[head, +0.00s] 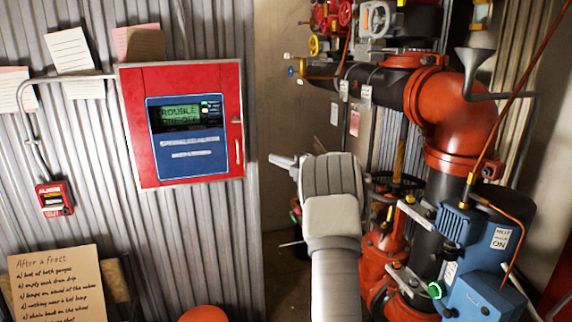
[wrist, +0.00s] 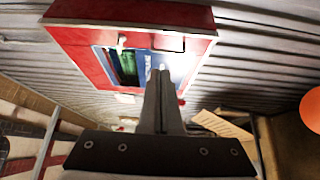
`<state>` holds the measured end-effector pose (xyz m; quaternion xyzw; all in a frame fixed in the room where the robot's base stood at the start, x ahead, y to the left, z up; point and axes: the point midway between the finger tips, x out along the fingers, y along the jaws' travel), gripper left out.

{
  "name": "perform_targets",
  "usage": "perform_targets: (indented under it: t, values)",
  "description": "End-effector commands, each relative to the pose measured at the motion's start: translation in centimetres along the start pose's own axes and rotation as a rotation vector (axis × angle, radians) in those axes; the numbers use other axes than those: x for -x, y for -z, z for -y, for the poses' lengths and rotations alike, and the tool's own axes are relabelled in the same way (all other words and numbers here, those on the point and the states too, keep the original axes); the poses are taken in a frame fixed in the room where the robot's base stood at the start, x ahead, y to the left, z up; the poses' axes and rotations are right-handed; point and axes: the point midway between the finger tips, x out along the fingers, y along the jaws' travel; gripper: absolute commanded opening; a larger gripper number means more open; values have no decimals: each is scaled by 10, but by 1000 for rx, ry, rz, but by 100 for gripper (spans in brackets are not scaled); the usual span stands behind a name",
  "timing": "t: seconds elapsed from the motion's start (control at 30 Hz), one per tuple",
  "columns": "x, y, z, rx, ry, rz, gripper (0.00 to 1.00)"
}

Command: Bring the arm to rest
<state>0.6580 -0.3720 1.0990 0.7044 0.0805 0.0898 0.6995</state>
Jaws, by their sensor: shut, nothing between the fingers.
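My arm rises from the bottom middle of the head view. My gripper (head: 279,160) points left at its end, a little right of the red alarm panel. The wrist view shows the two fingers of my gripper (wrist: 163,75) pressed together with nothing between them. The red alarm panel (head: 190,150) hangs on the corrugated wall, and its lit green screen shows "TROUBLE". The panel (wrist: 75,62) also fills the upper left of the wrist view, beyond the fingers. I see no contact between my gripper and anything.
Large red and black pipes (head: 460,110) with valves stand at right. A blue unit (head: 490,255) is mounted low beside them. A small red alarm box (head: 54,198) and a handwritten board (head: 60,285) are at left. An orange rounded thing (head: 203,314) shows at bottom.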

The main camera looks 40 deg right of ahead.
Motion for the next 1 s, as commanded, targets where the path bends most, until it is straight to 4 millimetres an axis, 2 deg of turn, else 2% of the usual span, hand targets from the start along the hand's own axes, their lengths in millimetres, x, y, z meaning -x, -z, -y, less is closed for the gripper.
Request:
perform_targets:
  t: [0.1, 0.2, 0.37, 0.57, 0.67, 0.77, 0.9, 1.0]
  values:
    - [20, 1, -2, -1, -2, -3, 0]
    - [30, 2, -2, 1, -1, -7, 0]
    - [37, 3, -1, 1, -1, -10, 0]
    - [36, 4, -7, -2, -5, -2, 0]
    - [30, 7, -27, -22, -14, 41, 0]
    - [22, 14, -64, -71, -33, 126, 0]
    - [16, 33, -116, -194, -59, 274, 0]
    - [19, 52, -146, -300, -72, 370, 0]
